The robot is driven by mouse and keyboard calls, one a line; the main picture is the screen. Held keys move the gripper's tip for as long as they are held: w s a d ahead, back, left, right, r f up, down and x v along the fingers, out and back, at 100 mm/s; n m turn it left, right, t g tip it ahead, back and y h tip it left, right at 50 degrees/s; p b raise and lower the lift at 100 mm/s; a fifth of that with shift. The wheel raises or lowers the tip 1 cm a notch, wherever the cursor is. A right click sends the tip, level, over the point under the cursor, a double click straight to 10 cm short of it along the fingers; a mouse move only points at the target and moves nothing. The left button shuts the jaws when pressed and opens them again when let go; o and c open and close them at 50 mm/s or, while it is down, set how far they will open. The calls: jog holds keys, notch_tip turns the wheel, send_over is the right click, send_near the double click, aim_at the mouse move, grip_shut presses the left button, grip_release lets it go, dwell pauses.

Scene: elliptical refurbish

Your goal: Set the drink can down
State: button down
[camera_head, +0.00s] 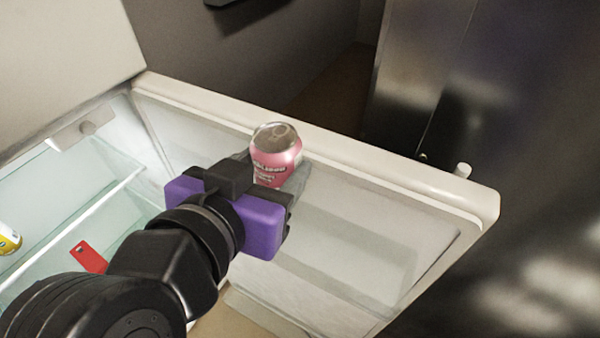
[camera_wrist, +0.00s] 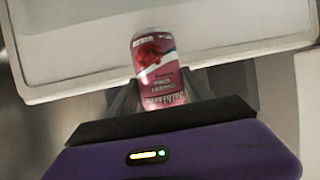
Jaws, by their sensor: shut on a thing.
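A pink drink can (camera_head: 275,158) with a silver top stands nearly upright in my gripper (camera_head: 272,172). The gripper is shut on the can's sides, and the can's lower part is partly hidden by the gripper in the head view. In the wrist view the can (camera_wrist: 157,68) sits between the two fingers (camera_wrist: 160,98), with its printed label facing the camera. The can is in front of the inner side of the open fridge door (camera_head: 340,215). Whether its base touches anything is hidden.
The open fridge door has a raised white rim (camera_head: 400,185). Glass shelves (camera_head: 60,205) inside the fridge are at the left, with a red item (camera_head: 88,257) and a yellow can (camera_head: 8,240). A dark metallic surface (camera_head: 530,130) stands at the right beyond the door.

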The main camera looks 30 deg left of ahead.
notch_tip(320, 180, down, 13)
jog(key=shift+f+p, duration=0.1)
jog(key=shift+p, duration=0.2)
jog(key=shift+f, duration=0.15)
jog(key=shift+c, duration=2.1)
grip_release()
jog(key=shift+s+r, duration=0.15)
jog(key=shift+r, duration=0.05)
jog(key=b+v, duration=0.1)
jog(key=v, duration=1)
jog(key=shift+s, duration=0.4)
jog(key=shift+r, duration=0.15)
